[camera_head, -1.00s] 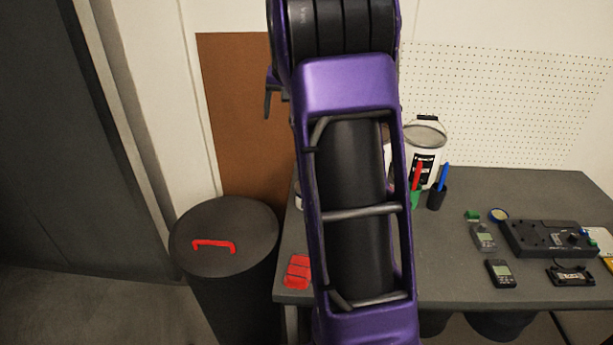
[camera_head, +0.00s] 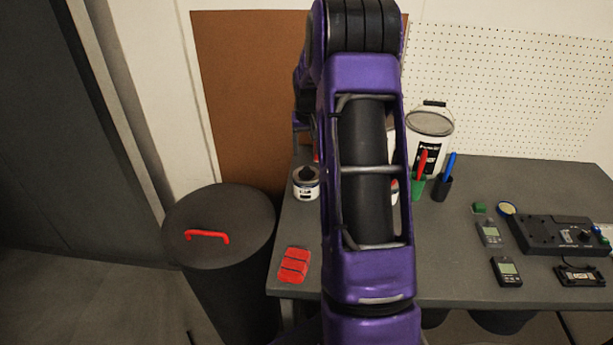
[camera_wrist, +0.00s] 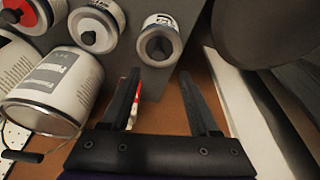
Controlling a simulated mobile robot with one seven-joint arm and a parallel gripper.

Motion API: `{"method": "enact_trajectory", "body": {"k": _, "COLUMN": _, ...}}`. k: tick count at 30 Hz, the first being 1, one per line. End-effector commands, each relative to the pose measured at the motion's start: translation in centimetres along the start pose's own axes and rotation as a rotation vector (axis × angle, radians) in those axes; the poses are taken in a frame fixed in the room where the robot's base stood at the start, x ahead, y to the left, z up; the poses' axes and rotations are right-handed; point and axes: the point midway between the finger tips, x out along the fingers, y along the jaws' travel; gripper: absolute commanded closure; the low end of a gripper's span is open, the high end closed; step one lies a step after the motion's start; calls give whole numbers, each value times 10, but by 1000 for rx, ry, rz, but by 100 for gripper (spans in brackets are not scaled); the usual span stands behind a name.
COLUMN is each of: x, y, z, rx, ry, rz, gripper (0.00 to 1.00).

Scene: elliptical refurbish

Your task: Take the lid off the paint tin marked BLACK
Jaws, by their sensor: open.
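In the wrist view, three small white tins stand in a row at the top: one with a red lid (camera_wrist: 15,12), one with a pale lid and dark knob (camera_wrist: 88,36), and one with a grey lid and dark knob (camera_wrist: 157,46). I cannot read which is marked BLACK. The grey-lidded tin also shows in the head view (camera_head: 306,184), at the left of the row and left of my arm. My gripper (camera_wrist: 160,75) is open and empty, its fingertips pointing towards that tin and apart from it. In the head view my arm hides most of the gripper and the other tins.
A large white bucket (camera_head: 430,135) stands at the back of the grey bench (camera_head: 450,260), near pen holders (camera_head: 443,188). A dark bin (camera_head: 220,225) stands left. Meters and a black device (camera_head: 555,236) lie right.

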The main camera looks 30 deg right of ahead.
Motion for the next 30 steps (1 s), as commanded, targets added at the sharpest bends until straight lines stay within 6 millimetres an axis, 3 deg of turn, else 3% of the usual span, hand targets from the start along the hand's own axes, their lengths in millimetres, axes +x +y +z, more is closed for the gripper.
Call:
{"method": "enact_trajectory", "body": {"k": 3, "x": 21, "y": 0, "z": 0, "rx": 0, "ry": -1, "rz": -1, "gripper": 38}}
{"method": "enact_trajectory", "body": {"k": 11, "x": 39, "y": 0, "z": 0, "rx": 0, "ry": 0, "rz": 0, "gripper": 38}}
{"method": "enact_trajectory", "body": {"k": 19, "x": 78, "y": 2, "z": 0, "rx": 1, "ry": -1, "rz": 0, "gripper": 38}}
{"method": "enact_trajectory", "body": {"k": 28, "x": 83, "y": 2, "z": 0, "rx": 0, "ry": 1, "rz": 0, "gripper": 38}}
{"method": "enact_trajectory", "body": {"k": 30, "x": 83, "y": 2, "z": 0, "rx": 0, "ry": 1, "rz": 0, "gripper": 47}}
